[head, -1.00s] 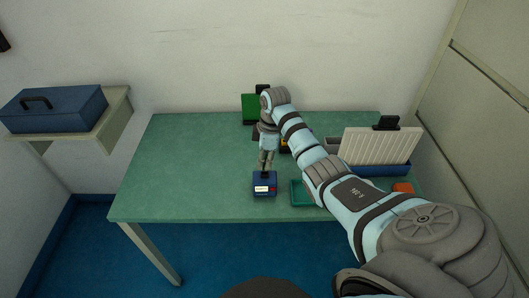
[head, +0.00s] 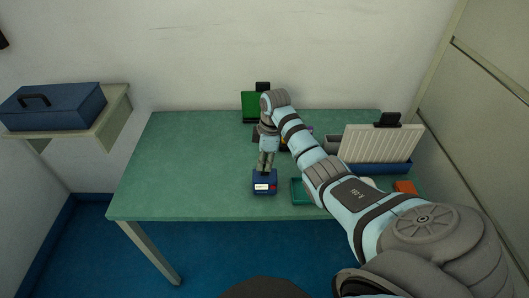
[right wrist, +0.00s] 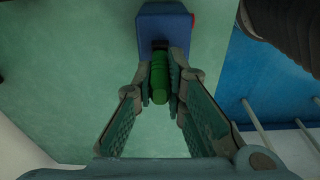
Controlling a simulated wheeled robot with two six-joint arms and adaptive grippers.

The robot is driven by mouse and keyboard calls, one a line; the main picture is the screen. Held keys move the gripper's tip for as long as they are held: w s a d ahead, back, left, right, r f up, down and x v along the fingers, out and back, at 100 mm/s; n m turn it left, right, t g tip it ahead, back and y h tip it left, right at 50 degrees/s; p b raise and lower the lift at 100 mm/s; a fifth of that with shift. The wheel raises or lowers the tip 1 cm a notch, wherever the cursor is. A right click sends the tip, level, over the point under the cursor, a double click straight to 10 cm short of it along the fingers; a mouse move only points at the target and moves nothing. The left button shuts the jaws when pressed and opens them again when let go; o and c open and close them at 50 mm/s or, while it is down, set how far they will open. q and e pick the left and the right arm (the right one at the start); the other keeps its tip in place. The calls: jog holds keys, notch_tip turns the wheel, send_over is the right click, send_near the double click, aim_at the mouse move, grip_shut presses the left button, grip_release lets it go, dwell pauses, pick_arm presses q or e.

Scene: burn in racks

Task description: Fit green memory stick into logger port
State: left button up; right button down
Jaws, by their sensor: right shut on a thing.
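The blue logger (head: 264,187), with a white label and a red spot on its front, stands near the table's front edge. My right gripper (head: 265,170) points down just above it. In the right wrist view, the right gripper (right wrist: 160,85) is shut on the green memory stick (right wrist: 159,80), which lies between its fingertips. The stick's far end points at a dark spot on the blue logger (right wrist: 163,22). I cannot tell whether its tip touches or enters the port. In the head view the stick is hidden by the fingers. My left gripper is not in view.
A teal tray (head: 297,192) lies right of the logger, partly behind my arm. A white ribbed rack (head: 380,146) and an orange object (head: 405,187) are at the right. A green panel (head: 249,106) stands at the back. The table's left half (head: 180,165) is clear.

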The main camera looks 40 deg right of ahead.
jog(key=shift+f, duration=0.15)
jog(key=c, duration=1.6)
grip_release()
jog(key=shift+o, duration=0.2)
